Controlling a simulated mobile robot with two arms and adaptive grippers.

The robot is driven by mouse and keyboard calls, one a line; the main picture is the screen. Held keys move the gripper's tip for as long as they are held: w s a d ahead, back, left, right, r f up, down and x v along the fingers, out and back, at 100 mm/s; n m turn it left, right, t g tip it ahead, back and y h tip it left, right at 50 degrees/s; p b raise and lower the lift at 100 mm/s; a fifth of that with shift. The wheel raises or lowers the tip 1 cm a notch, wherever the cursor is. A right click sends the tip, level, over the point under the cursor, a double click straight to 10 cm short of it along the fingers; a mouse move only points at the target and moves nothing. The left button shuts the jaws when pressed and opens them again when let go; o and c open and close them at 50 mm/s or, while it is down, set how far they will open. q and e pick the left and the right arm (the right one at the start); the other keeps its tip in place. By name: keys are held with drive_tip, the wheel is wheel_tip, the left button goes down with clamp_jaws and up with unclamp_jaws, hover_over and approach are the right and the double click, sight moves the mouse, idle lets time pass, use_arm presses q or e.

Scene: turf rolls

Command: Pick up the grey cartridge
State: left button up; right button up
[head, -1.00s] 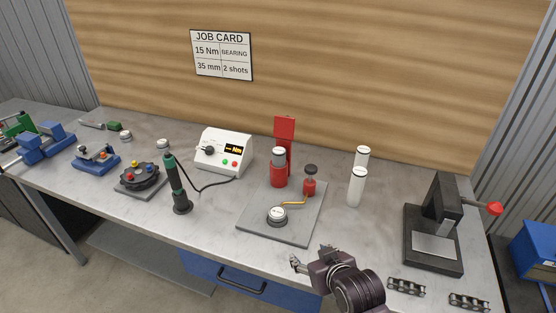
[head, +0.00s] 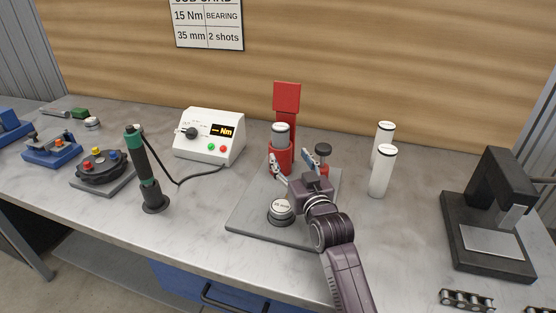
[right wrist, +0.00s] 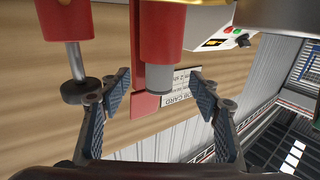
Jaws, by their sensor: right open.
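The grey cartridge (head: 280,134) stands upright in the red holder (head: 281,158) of the stand, its grey upper part with a white top showing above the red. My right gripper (head: 292,165) is open, in front of the stand and a little below the cartridge's top, with its fingers spread towards the holder. In the right wrist view, which is upside down, the cartridge (right wrist: 160,78) sticks out of the red holder between the open fingers, apart from both. The cartridge's lower part is hidden in the holder. My left gripper is not in view.
A red plunger with a dark knob (head: 323,151) is close at the gripper's right. A round dial (head: 281,207) sits on the grey base plate (head: 255,214). A controller box (head: 209,136) and screwdriver (head: 146,170) are left.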

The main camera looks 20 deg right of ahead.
sight(283, 144)
drive_tip(key=shift+w+r, duration=0.2)
drive_tip(key=shift+w, duration=0.4)
drive_tip(key=w, duration=0.1)
drive_tip(key=w+p, duration=0.1)
drive_tip(key=w, duration=0.3)
drive_tip(key=shift+r+p, duration=0.25)
drive_tip(key=shift+p, duration=0.1)
drive_tip(key=shift+w+f, duration=0.1)
drive_tip(key=shift+w, duration=0.6)
drive_tip(key=shift+s, duration=0.1)
drive_tip(key=shift+c, duration=0.2)
drive_tip(key=c, duration=1.3)
